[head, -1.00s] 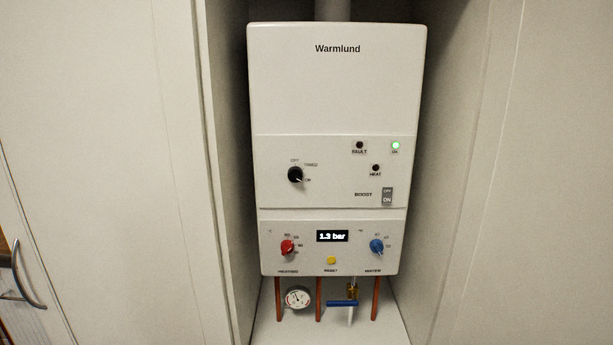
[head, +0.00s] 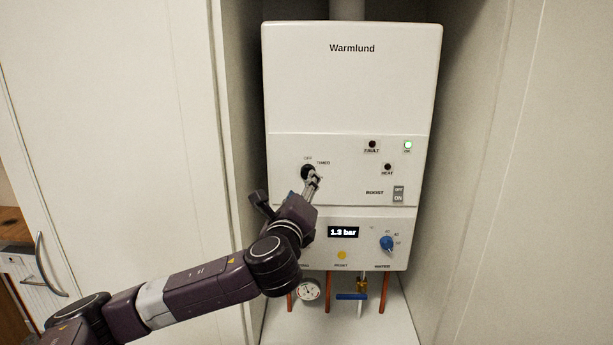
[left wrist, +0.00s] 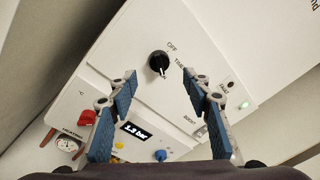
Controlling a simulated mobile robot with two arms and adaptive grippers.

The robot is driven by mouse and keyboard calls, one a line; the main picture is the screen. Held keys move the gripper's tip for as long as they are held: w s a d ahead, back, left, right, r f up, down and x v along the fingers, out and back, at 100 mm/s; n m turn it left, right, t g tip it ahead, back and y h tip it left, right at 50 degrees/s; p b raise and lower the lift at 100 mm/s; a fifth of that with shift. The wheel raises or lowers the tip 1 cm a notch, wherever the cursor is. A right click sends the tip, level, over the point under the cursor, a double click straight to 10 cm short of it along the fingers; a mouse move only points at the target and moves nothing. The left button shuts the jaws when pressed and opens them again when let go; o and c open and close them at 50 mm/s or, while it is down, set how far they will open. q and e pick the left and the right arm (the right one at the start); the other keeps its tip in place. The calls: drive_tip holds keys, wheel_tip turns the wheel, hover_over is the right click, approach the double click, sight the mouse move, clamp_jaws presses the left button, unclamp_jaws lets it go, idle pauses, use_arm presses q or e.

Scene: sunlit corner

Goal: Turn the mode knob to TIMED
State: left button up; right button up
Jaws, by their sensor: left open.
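The black mode knob (head: 307,171) is on the white Warmlund boiler's middle panel, partly hidden by my left gripper in the head view. In the left wrist view the knob (left wrist: 157,62) is clear, its white pointer toward the ON mark, away from OFF and TIMED. My left gripper (head: 314,180) is in front of the knob. In the left wrist view its blue-padded fingers (left wrist: 158,78) are spread apart, with the knob showing between and beyond the tips. No contact shows. My right gripper is not in view.
The boiler (head: 350,90) stands in a narrow recess between cabinet walls. The red heating knob (left wrist: 87,117) is below the mode knob, hidden by my arm in the head view. A blue water knob (head: 386,243), boost switch (head: 398,194) and yellow reset button (head: 342,255) are nearby.

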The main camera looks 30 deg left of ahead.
use_arm(q)
drive_tip(key=p+x, duration=0.2)
drive_tip(key=x, duration=0.5)
drive_tip(key=shift+w+f, duration=0.15)
drive_tip(key=shift+w, duration=0.05)
drive_tip(key=shift+a, duration=0.15)
drive_tip(key=shift+c, duration=0.5)
drive_tip(key=c, duration=1.1)
